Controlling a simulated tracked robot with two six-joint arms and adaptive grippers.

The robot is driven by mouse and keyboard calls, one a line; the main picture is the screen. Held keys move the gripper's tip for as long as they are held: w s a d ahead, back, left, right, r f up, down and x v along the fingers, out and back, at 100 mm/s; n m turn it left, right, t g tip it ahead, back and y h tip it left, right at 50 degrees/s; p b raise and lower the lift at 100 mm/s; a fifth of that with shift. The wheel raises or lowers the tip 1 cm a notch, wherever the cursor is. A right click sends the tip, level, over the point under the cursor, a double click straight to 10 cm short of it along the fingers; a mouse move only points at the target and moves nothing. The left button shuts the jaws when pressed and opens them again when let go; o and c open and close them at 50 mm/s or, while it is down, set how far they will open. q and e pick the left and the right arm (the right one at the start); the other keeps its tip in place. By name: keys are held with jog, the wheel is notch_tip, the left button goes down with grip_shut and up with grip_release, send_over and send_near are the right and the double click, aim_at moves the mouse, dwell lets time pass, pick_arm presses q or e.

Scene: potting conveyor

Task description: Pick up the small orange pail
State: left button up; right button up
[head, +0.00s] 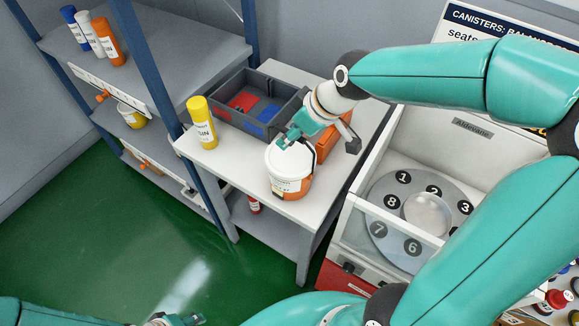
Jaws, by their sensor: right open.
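A small pail (290,187) with a white lid and an orange band with a label stands upright on the front part of the light table (235,178). My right gripper (322,143) is open above and just behind the pail, with one finger over the back of its lid. The picture does not show whether that finger touches the lid. My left gripper (178,320) shows only in part at the bottom edge, and its jaws are unclear.
A yellow canister (201,124) stands left of the pail. Behind are a grey divided tray (221,90) and an orange box (326,143), partly hidden by my gripper. A white-walled machine (372,160) with a numbered disc is at right. A blue-post shelf (160,58) stands left.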

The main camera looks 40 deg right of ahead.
jog(key=shift+w+a+f, duration=0.1)
jog(key=shift+w+f, duration=0.1)
jog(key=shift+f, duration=0.25)
grip_shut()
jog(key=shift+w+r, duration=0.1)
jog(key=shift+r, duration=0.05)
